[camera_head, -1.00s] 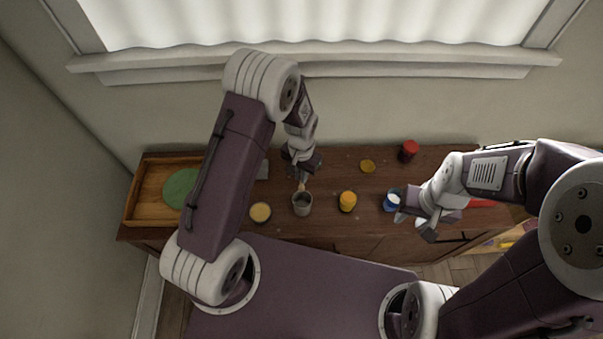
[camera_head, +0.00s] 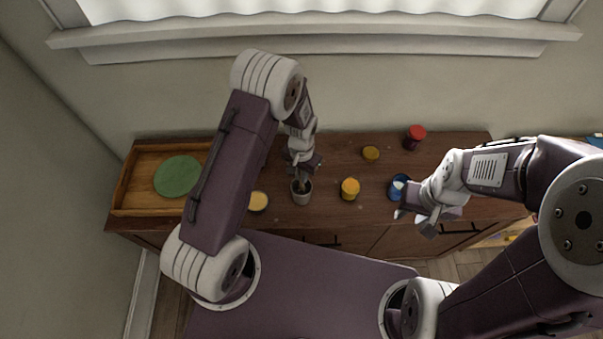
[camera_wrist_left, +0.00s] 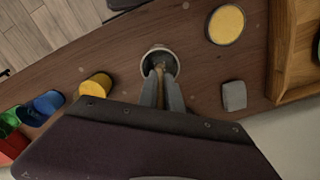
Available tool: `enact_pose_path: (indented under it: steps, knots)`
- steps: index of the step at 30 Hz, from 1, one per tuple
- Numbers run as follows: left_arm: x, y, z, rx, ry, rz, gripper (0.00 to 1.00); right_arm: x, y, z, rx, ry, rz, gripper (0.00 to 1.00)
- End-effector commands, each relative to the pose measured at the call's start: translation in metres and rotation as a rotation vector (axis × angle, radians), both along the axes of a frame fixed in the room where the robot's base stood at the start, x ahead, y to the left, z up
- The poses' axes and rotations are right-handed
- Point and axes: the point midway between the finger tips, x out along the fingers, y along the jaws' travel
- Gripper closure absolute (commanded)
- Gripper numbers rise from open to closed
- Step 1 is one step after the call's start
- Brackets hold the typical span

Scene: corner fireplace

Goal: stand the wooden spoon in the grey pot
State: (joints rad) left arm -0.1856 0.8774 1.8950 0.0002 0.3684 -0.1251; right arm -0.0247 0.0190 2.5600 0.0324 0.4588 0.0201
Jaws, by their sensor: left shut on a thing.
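The grey pot (camera_head: 302,198) stands upright on the brown cabinet top, and it also shows in the left wrist view (camera_wrist_left: 174,53). My left gripper (camera_head: 303,175) is above the pot and shut on the wooden spoon (camera_wrist_left: 160,69). The spoon points down, and its lower end appears to be inside the pot's mouth. I cannot tell whether it touches the bottom. The left fingers (camera_wrist_left: 161,92) hide part of the spoon. My right gripper (camera_head: 415,222) looks open and empty, near the cabinet's front edge by the blue mug.
A wooden tray (camera_head: 121,193) with a green plate (camera_head: 178,176) is at the left. A yellow-topped tin (camera_head: 258,201) and a yellow cup (camera_head: 350,188) flank the pot. A blue mug (camera_head: 396,190), a yellow lid (camera_head: 371,153) and a red-topped jar (camera_head: 415,132) stand further right. A grey block (camera_wrist_left: 234,95) is near the tray.

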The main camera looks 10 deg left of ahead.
Motion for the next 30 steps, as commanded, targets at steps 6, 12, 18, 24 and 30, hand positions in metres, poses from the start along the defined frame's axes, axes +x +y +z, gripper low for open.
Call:
enact_pose_path:
  steps: [6, 12, 18, 24, 30]
  knots:
    - [0.0, 0.0, -0.016, 0.0, 0.0, 0.0, 1.0, 0.0, 0.0, -0.013, 0.0, 0.0, 0.0, 0.64]
    - [0.0, 0.0, -0.016, 0.0, 0.0, 0.0, 1.0, 0.0, 0.0, -0.012, 0.0, 0.0, 0.0, 0.64]
    - [0.0, 0.0, -0.016, 0.0, 0.0, 0.0, 0.65, 0.0, 0.0, -0.012, 0.0, 0.0, 0.0, 0.64]
    - [0.0, 0.0, -0.016, 0.0, 0.0, 0.0, 0.65, 0.0, 0.0, -0.012, 0.0, 0.0, 0.0, 0.64]
    - [0.001, 0.0, 0.002, -0.001, -0.006, 0.0, 0.65, 0.0, 0.0, -0.018, 0.0, 0.0, 0.0, 0.64]
